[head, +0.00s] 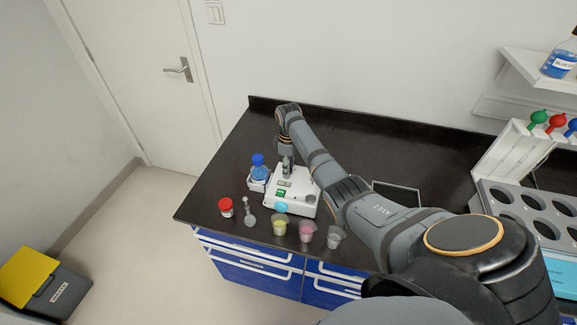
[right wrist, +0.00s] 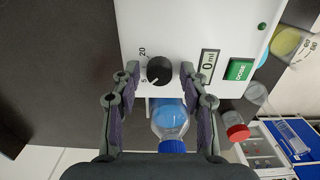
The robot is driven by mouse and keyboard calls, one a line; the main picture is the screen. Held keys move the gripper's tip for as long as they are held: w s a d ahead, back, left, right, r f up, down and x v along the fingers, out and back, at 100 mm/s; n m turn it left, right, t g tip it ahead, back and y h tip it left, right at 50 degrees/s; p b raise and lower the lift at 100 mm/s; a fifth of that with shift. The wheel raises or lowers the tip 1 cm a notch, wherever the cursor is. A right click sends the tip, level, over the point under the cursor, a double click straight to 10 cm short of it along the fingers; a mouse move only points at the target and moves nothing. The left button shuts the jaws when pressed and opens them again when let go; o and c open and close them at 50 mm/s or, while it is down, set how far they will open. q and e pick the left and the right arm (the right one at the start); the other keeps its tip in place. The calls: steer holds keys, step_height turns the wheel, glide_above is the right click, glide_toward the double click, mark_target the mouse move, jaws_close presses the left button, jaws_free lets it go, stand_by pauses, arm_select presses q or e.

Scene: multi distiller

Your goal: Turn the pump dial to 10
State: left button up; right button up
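The white pump (head: 300,203) stands on the dark bench in the head view. In the right wrist view its black round dial (right wrist: 159,68) has a white mark pointing to the lower left, toward the printed 5; a 20 is printed above that. The display (right wrist: 208,65) reads 0 ml, beside a green DOSE button (right wrist: 240,70). My right gripper (head: 287,166) is over the pump. In the right wrist view its fingers (right wrist: 160,74) are open, one on each side of the dial, with a gap on both sides. My left gripper is not in view.
A blue-liquid bottle (head: 258,168) stands left of the pump. A red-capped jar (head: 226,207) and a clear flask (head: 248,213) are at the front left. Cups with yellow (head: 280,225) and pink (head: 306,231) contents and a clear cup (head: 334,237) line the front edge.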

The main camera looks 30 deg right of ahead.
jaws_close()
steer(key=shift+r+m+p, duration=0.2)
steer(key=shift+m+p, duration=0.5)
steer(key=shift+p, duration=0.05)
steer(key=shift+m+p, duration=0.9)
steer(key=shift+m, duration=0.3)
steer(key=shift+m+p, duration=0.6)
steer(key=shift+m, duration=0.6)
steer(key=shift+f+m+p, duration=0.1)
steer(key=shift+m+p, duration=0.4)
steer(key=shift+m, duration=0.7)
steer(key=shift+w+m, duration=0.1)
steer(key=shift+m, duration=0.2)
